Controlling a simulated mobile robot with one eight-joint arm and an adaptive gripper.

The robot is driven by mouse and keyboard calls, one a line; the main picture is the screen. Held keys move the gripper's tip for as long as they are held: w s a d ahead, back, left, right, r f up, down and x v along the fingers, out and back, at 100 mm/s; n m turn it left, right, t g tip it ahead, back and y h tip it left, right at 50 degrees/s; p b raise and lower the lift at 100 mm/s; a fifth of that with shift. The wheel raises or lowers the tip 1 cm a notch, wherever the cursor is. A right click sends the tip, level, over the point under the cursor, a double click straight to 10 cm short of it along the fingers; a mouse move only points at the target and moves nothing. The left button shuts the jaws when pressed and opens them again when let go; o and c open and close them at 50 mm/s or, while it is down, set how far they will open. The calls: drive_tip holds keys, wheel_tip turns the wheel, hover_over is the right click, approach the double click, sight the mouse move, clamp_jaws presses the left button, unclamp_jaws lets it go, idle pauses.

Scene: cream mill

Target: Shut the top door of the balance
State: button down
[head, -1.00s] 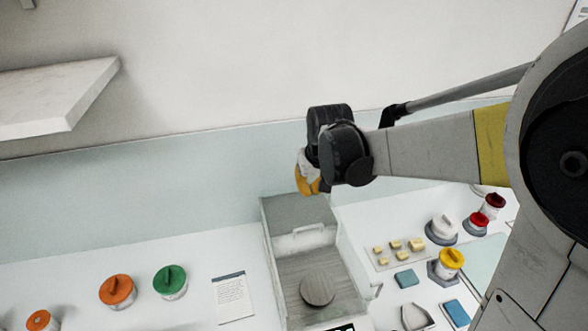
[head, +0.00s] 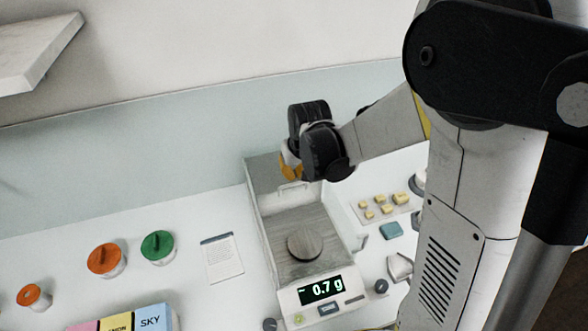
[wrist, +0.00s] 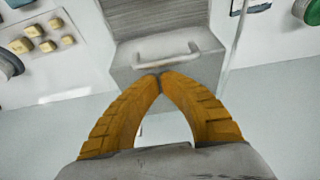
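The balance (head: 271,247) is a box-shaped case with a round grey pan (head: 305,243) inside and a lit display (head: 321,289) reading 0.7 g. Its top door (wrist: 190,72) is a pale panel lying toward the back, with the top open in front of it and the pan in plain view. The door's bar handle (wrist: 168,60) also shows in the head view (head: 292,188). My gripper (wrist: 160,76) has its orange fingertips together, with nothing between them. The tips are close to the handle on its rear side; I cannot tell whether they touch. In the head view my gripper (head: 290,172) hangs over the balance's back.
Left of the balance are a printed card (head: 222,258), a green-lidded jar (head: 158,247) and orange-lidded jars (head: 103,260). On the right are yellow blocks (head: 381,206) on a tray and a blue block (head: 391,230). A shelf (head: 35,50) juts out at upper left.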

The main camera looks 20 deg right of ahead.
drive_tip(key=shift+s, duration=0.2)
drive_tip(key=s+p, duration=0.1)
drive_tip(key=s, duration=1.8)
wheel_tip(320, 180, up, 10)
drive_tip(key=p, duration=0.3)
drive_tip(key=shift+w+p, duration=0.15)
drive_tip(key=shift+p, duration=0.2)
